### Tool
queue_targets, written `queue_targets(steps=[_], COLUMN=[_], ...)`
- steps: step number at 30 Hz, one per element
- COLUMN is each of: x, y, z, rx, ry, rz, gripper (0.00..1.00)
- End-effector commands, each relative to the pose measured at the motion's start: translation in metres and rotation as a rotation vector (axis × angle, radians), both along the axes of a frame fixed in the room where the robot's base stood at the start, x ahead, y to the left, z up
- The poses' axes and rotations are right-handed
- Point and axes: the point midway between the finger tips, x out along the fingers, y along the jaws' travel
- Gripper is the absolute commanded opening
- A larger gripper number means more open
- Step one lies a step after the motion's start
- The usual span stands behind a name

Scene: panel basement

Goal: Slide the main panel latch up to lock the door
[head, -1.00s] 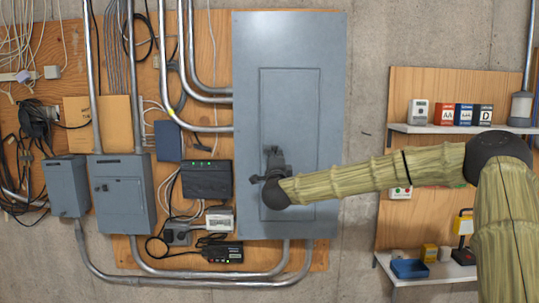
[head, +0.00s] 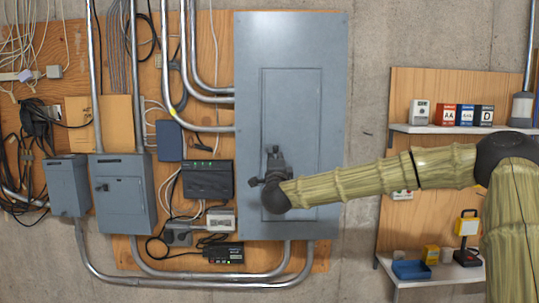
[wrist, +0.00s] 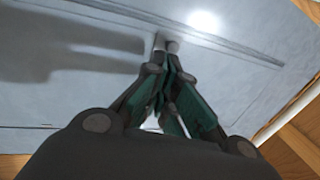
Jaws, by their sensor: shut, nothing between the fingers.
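The main panel (head: 290,40) is a tall grey metal box on the wall, with its inset door (head: 300,110) lying flat and closed in the frame. My gripper (head: 273,152) is in front of the door's lower left part, pointing up along the panel. In the wrist view my gripper (wrist: 167,45) has its fingertips together, close to the grey door surface (wrist: 225,75), with nothing seen between them.
A smaller grey box (head: 123,205) and a black device with green lights (head: 207,180) are left of the panel. Metal conduits (head: 190,282) run below. At right, shelves (head: 440,129) hold battery boxes and a blue tray (head: 411,269).

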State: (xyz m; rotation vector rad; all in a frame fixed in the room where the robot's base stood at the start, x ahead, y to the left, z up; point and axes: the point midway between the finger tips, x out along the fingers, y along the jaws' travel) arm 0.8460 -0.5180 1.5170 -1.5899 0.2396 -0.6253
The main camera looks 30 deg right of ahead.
Motion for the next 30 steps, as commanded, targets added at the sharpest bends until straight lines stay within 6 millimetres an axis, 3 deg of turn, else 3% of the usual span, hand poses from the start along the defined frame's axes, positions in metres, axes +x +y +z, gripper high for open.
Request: queue_targets(steps=[18, 30], x=[-0.031, -0.036], y=[0.017, 0.019], z=[-0.001, 0.0], rx=[0.002, 0.003], ry=[-0.002, -0.001], rz=[0.001, 0.0], gripper=[0.0, 0.0])
